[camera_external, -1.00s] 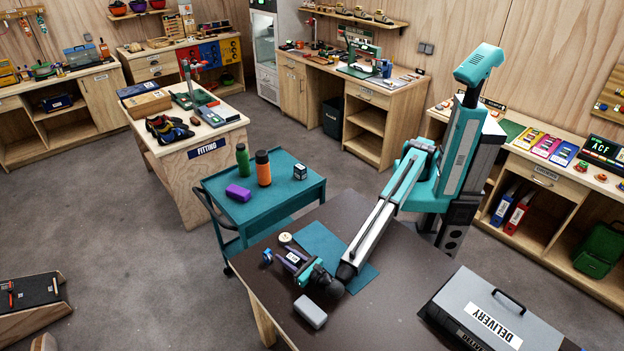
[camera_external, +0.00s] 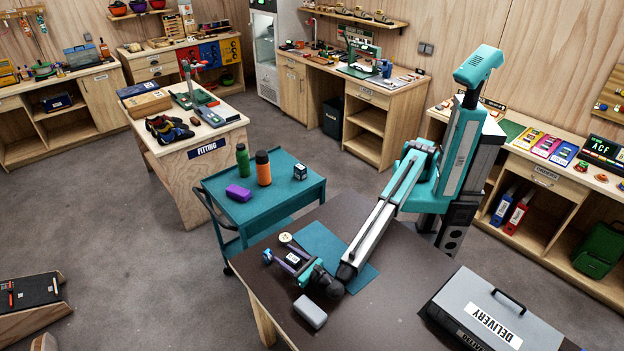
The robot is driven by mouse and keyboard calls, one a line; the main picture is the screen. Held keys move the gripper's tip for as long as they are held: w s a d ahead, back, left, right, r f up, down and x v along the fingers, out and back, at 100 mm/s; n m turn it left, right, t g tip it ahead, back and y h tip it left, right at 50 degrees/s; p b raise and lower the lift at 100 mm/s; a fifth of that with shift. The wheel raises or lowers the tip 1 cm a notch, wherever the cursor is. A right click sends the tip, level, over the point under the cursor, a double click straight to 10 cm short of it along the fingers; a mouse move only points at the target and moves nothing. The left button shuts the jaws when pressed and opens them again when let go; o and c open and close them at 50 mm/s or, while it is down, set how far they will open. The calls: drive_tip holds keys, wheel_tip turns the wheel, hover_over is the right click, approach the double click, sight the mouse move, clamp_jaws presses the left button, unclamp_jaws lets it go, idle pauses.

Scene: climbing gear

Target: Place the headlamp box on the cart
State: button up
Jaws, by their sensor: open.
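My gripper (camera_external: 279,257) is low over the near dark table, its open fingers pointing left. A small pale item with a dark mark (camera_external: 292,258) shows between the fingers; whether it is the headlamp box, and whether the fingers touch it, I cannot tell. The teal cart (camera_external: 268,207) stands beyond the table's far edge. On its top are a purple case (camera_external: 238,193), a green bottle (camera_external: 243,160), an orange bottle (camera_external: 263,168) and a small dark box with a white label (camera_external: 300,172).
A grey case (camera_external: 310,312) lies near my gripper, and a round pale item (camera_external: 285,238) sits near the table's far edge. A teal mat (camera_external: 318,240) lies under the arm. A grey delivery box (camera_external: 490,312) stands at right. The cart's front middle is clear.

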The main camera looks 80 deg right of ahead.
drive_tip(key=b+v, duration=0.2)
drive_tip(key=v, duration=1.1)
drive_tip(key=shift+s+a+r, duration=0.1)
drive_tip(key=shift+s+r, duration=0.05)
drive_tip(key=shift+s, duration=0.3)
drive_tip(key=shift+o, duration=0.5)
drive_tip(key=shift+r, duration=0.15)
wheel_tip(320, 180, up, 5)
approach(299, 265)
drive_tip(key=b+x, duration=0.1)
drive_tip(key=x, duration=0.2)
drive_tip(key=shift+a+r, duration=0.1)
drive_tip(key=shift+a, duration=0.05)
drive_tip(key=shift+w, duration=0.1)
drive_tip(key=shift+p+x, duration=0.5)
drive_tip(key=shift+x, duration=3.8)
